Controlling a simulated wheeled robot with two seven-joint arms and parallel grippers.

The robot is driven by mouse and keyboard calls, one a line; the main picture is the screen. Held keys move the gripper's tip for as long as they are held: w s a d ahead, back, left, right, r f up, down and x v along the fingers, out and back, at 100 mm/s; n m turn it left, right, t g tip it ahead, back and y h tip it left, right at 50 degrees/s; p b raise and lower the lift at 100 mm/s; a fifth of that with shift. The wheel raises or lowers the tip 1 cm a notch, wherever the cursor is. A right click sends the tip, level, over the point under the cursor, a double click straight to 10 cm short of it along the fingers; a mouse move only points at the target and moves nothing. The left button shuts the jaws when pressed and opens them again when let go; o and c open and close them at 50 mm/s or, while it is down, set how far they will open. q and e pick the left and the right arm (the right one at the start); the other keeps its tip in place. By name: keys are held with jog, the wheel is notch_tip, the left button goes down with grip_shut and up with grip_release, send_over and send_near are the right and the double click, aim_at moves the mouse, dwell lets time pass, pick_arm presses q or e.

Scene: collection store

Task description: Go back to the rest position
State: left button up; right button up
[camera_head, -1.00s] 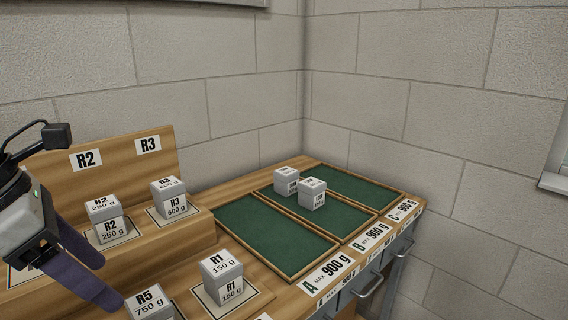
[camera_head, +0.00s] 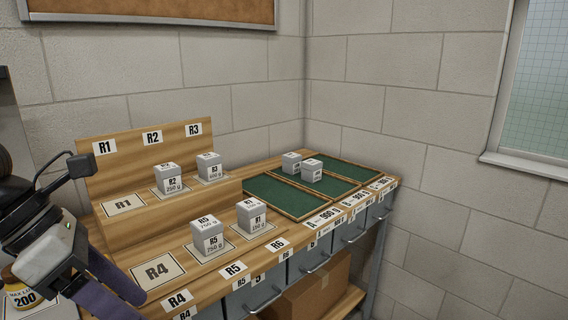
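My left gripper (camera_head: 112,282) is at the lower left of the head view, in front of the left end of the wooden bench. Its dark fingers show only in part, and I cannot see whether they are open or shut. My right gripper is not in view. Two more blocks (camera_head: 291,166) (camera_head: 311,174) stand in the middle green tray (camera_head: 340,190).
The front green tray (camera_head: 290,196) and the back one (camera_head: 348,171) look empty. The R4 pad (camera_head: 158,271) and the upper R1 pad (camera_head: 124,205) are bare. Drawers (camera_head: 316,258) and a cardboard box (camera_head: 312,290) are below the bench top.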

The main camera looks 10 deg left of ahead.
pick_arm(q)
jog(key=d+r+n+g+h, duration=0.1)
jog(key=d+n+h, duration=0.2)
jog(key=d+h, duration=0.5)
jog(key=d+r+n+h, duration=0.25)
jog(key=d+h, duration=0.25)
jog(key=d, duration=0.4)
jog(key=w+a+f+n+t+y, duration=0.45)
jog(key=f+n+t, duration=0.3)
jog(key=n, duration=0.55)
jog(key=w+a+f+n+t+y, duration=0.4)
jog(key=f+n+t, duration=0.4)
jog(key=n, duration=0.4)
notch_tip(320, 180, down, 12)
jog(key=s+a+r+n+g+y, duration=0.1)
jog(key=s+n+y, duration=0.1)
jog(key=n+y, duration=0.4)
jog(key=s+f+n+g+y, duration=0.1)
jog(key=s+f+n+g, duration=0.5)
jog(key=s+f, duration=1)
notch_tip(320, 180, down, 3)
jog(key=shift+f+g+y, duration=0.1)
jog(key=shift+g+y, duration=0.25)
jog(key=shift+g, duration=0.3)
